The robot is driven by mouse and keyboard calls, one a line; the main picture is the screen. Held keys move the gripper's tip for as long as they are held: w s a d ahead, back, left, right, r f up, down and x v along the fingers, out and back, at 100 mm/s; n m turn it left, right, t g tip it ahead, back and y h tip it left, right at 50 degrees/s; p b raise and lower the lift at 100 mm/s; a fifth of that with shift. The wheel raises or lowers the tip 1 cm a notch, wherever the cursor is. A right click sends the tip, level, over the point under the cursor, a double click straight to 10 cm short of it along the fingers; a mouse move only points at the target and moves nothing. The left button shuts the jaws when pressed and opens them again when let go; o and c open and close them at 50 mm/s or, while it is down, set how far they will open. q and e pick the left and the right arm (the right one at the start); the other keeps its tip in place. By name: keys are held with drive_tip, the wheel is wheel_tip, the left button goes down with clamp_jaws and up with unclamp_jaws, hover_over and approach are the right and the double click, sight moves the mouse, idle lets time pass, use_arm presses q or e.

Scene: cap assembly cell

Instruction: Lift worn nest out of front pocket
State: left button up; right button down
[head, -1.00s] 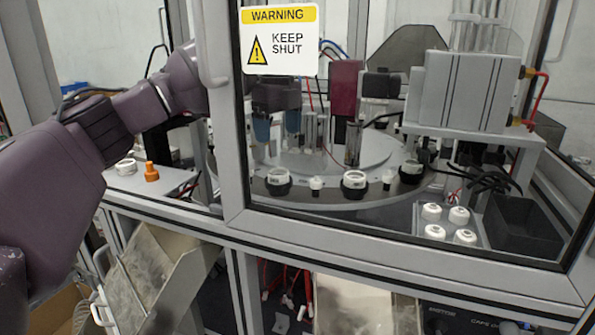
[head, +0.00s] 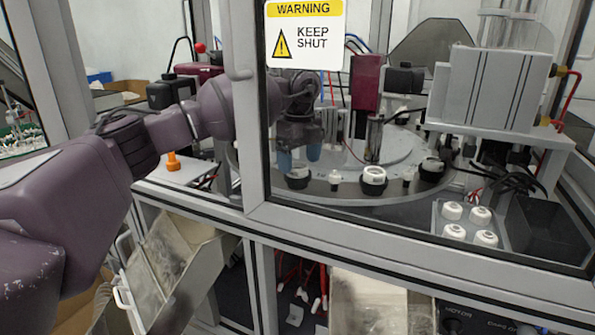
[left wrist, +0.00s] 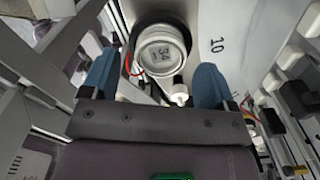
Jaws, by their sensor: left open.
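A white ring-shaped nest in a black holder (head: 297,179) sits at the front left edge of the round turntable (head: 345,195). My right gripper is not in view.
More nests (head: 373,181) and small white-topped pegs (head: 335,180) stand along the turntable edge. A tray (head: 438,222) holds several white nests, beside a black bin (head: 540,228). The door frame (head: 254,110) with its warning sign (head: 306,34) stands close to my arm.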

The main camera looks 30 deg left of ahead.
use_arm(q)
drive_tip(key=shift+f, duration=0.8)
drive_tip(key=c, duration=1)
